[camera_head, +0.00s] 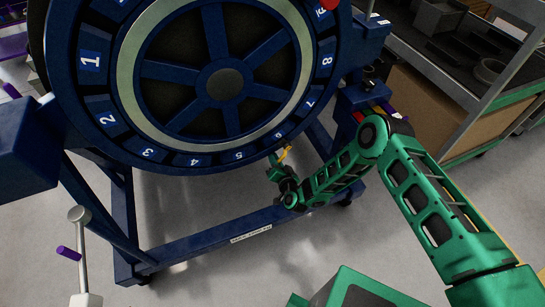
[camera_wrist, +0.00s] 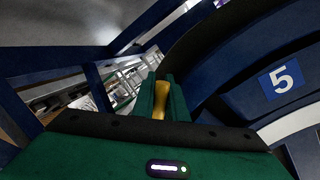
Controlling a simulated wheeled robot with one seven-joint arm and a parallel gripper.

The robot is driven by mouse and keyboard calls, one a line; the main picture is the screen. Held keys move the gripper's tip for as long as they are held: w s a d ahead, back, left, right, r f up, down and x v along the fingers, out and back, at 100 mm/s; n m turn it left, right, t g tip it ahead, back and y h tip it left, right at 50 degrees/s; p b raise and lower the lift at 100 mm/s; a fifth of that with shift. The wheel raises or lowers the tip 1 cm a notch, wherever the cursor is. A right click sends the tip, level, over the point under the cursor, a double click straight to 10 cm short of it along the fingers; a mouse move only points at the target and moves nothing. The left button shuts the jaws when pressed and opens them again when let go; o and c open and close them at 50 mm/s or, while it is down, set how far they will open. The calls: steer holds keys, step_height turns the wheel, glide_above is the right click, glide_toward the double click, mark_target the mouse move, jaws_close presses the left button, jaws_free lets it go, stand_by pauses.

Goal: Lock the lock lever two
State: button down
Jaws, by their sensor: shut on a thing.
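A dark blue turbofan stand holds a large round ring (camera_head: 130,133) with numbered bays. A small yellow lever (camera_head: 285,153) shows at the ring's lower edge, below the numbers 5 and 6. My gripper (camera_head: 278,162) is at this lever. In the wrist view the yellow lever (camera_wrist: 160,98) stands between my green fingers, and they are shut on it. The bay marked 5 is to the right in that view. No label on the lever can be read, so I cannot tell its number. The lever's base is hidden.
The stand's blue lower beam (camera_head: 215,232) runs beneath my gripper. Red and purple parts (camera_head: 388,109) sit on the frame to the right. A workbench (camera_head: 425,105) is at upper right.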

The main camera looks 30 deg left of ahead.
steer(key=c, duration=1.8)
jaws_free()
steer(key=shift+w+d, duration=0.15)
steer(key=shift+o, duration=0.2)
steer(key=v, duration=1)
steer(key=shift+s+d, duration=0.3)
steer(key=shift+f, duration=0.1)
steer(key=shift+c, duration=0.3)
